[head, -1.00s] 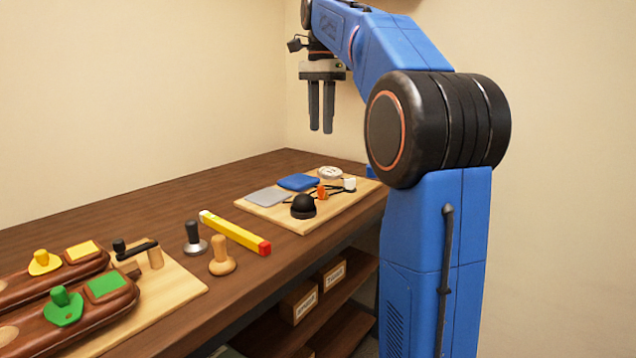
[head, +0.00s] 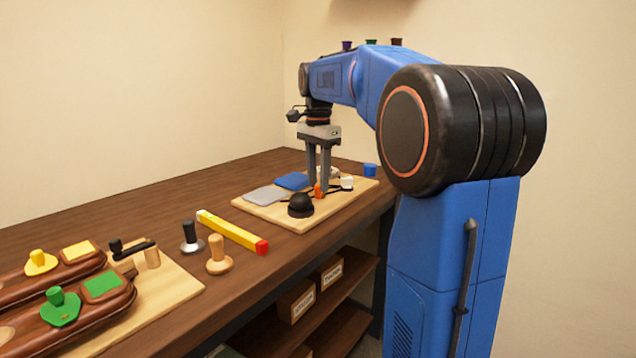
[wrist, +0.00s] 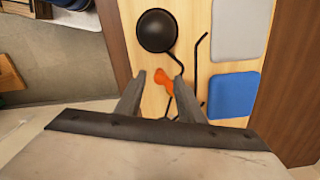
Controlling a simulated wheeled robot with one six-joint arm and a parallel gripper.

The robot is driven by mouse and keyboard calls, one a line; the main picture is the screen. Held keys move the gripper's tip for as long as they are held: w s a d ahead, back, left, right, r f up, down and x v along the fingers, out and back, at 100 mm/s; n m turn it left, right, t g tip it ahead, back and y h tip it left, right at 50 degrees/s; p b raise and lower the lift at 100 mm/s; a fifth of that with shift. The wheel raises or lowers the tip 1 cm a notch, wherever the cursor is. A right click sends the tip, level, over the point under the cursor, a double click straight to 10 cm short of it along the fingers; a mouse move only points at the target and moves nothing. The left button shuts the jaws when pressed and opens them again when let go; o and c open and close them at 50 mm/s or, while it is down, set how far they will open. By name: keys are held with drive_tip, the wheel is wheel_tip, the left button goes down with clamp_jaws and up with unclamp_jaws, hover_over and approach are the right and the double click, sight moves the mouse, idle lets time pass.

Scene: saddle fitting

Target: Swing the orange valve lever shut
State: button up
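The orange lever (head: 318,190) is a small upright-looking piece on the light wooden board (head: 276,217), beside a black dome (head: 301,206) and a thin black rod. It also shows in the wrist view (wrist: 176,72). My gripper (head: 318,180) points straight down over the board, right at the lever. In the wrist view my gripper (wrist: 158,77) has its fingers apart. The orange lever lies between or just beyond the fingertips, closer to the right finger, with bare board showing beside the left one. I cannot tell whether a finger touches it.
A grey pad (head: 265,195), a blue pad (head: 292,181) and a white block (head: 347,183) lie on the board near my gripper. Bare table lies left of the board.

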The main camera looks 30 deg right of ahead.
sight(334, 201)
drive_tip(key=shift+f, duration=0.65)
clamp_jaws()
drive_tip(key=n, duration=0.1)
drive_tip(key=d+n, duration=0.1)
drive_tip(key=shift+s+n, duration=0.3)
drive_tip(key=shift+n, duration=0.1)
drive_tip(key=n, duration=0.1)
drive_tip(key=d+n, duration=0.1)
drive_tip(key=n, duration=0.1)
drive_tip(key=shift+s+d+n, duration=0.2)
drive_tip(key=shift+s+n, duration=0.05)
drive_tip(key=shift+n, duration=0.05)
drive_tip(key=d+n, duration=0.1)
drive_tip(key=n, duration=0.1)
drive_tip(key=d+n, duration=0.1)
drive_tip(key=n, duration=0.2)
drive_tip(key=shift+w+d, duration=0.1)
drive_tip(key=shift+w, duration=0.05)
drive_tip(key=shift+n, duration=0.4)
